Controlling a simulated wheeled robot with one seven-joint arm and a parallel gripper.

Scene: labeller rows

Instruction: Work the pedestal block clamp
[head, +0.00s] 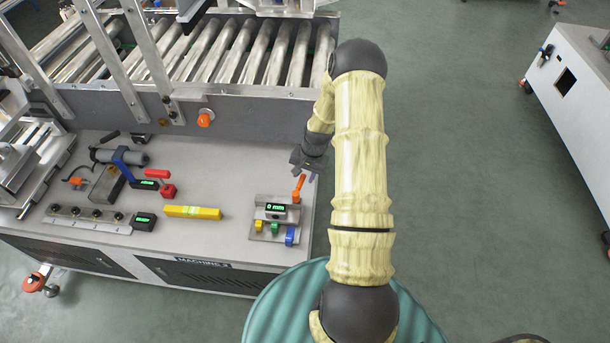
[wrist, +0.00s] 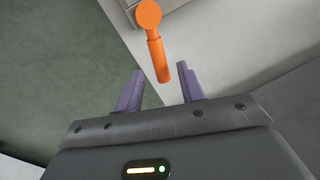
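An orange lever (head: 299,188) stands tilted on a small grey metal unit (head: 259,237) near the right end of the machine top. The unit carries a small green-lit display (head: 276,208) and yellow, green and blue blocks in front. I cannot tell for sure that this unit is the clamp the task names. My gripper (head: 310,172) is just above and behind the lever in the head view. In the wrist view my gripper (wrist: 158,84) is open, its two purple fingers apart. The orange lever (wrist: 158,55) points in between them, its end near the fingertips, with no contact visible.
A yellow bar (head: 192,212) lies left of the unit. A red clamp-like piece (head: 168,190), a blue-handled tool (head: 122,163) and a row of black knobs (head: 97,215) are farther left. A roller conveyor (head: 215,50) runs behind. Open floor (head: 460,170) lies to the right.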

